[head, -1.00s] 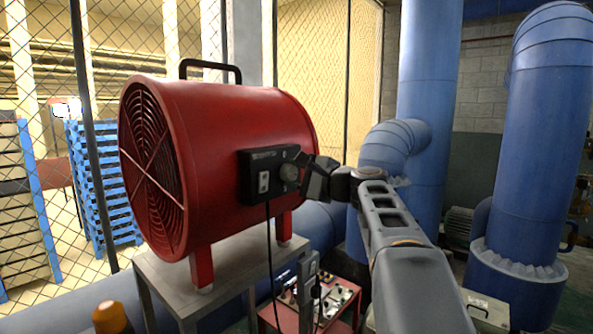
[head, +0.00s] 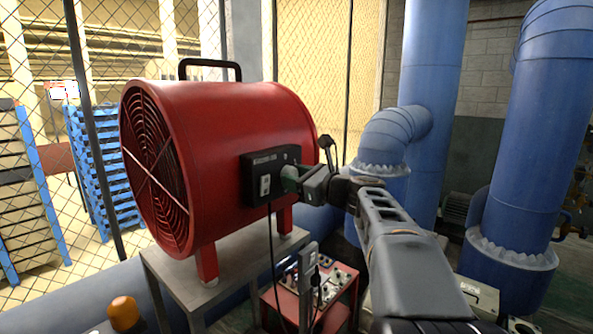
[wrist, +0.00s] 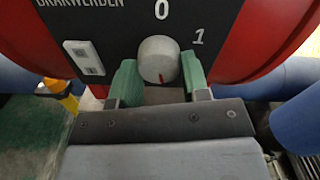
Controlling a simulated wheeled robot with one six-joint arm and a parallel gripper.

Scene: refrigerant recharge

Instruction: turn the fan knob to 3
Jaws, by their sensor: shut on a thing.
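The red drum-shaped fan (head: 225,130) stands on its feet with a black control box (head: 263,170) on its right side. The wrist view shows this black panel (wrist: 110,42) close up, with a grey round knob (wrist: 158,60), a "0" above it and a "1" at its upper right. The knob's red mark points down, away from both digits. Other digits are hidden or out of view. My gripper (wrist: 160,78) is shut on the knob, one green fingertip on each side. In the head view my gripper (head: 297,182) reaches the panel from the right and covers the knob.
A white rocker switch (wrist: 84,57) sits left of the knob. A black cable (head: 271,245) hangs from the box. The fan rests on a grey metal stand (head: 172,262). A red box with controls (head: 338,283) stands below my arm. Large blue pipes (head: 428,85) rise behind.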

